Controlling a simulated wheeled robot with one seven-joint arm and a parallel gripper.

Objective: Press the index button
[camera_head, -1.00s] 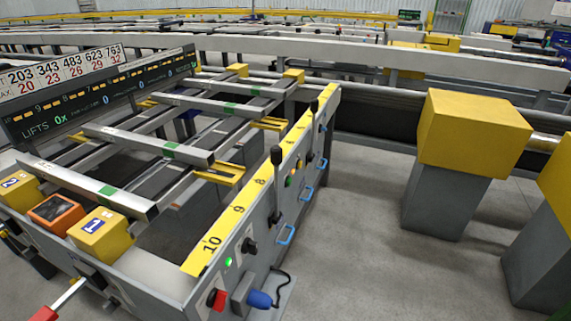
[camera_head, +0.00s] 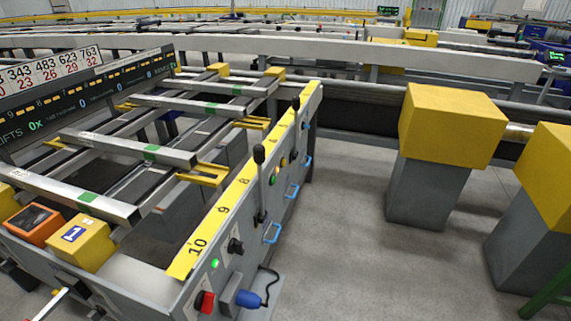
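The control side of the runout table (camera_head: 225,278) runs from the lower middle toward the back. A green lit button (camera_head: 215,263) sits near the number 10, above a red button or knob (camera_head: 204,301). A black knob (camera_head: 235,246) is to its right. Farther along are a small green button (camera_head: 272,180) and an orange one (camera_head: 283,163). No label that I can read tells which is the index button. My gripper is not in view.
Levers with black grips (camera_head: 259,155) rise from the side panel. Blue handles (camera_head: 271,233) and a blue plug (camera_head: 247,298) with a black cable stick out. Yellow-topped grey pedestals (camera_head: 450,125) stand at right. Grey floor (camera_head: 345,245) between them and the table is clear.

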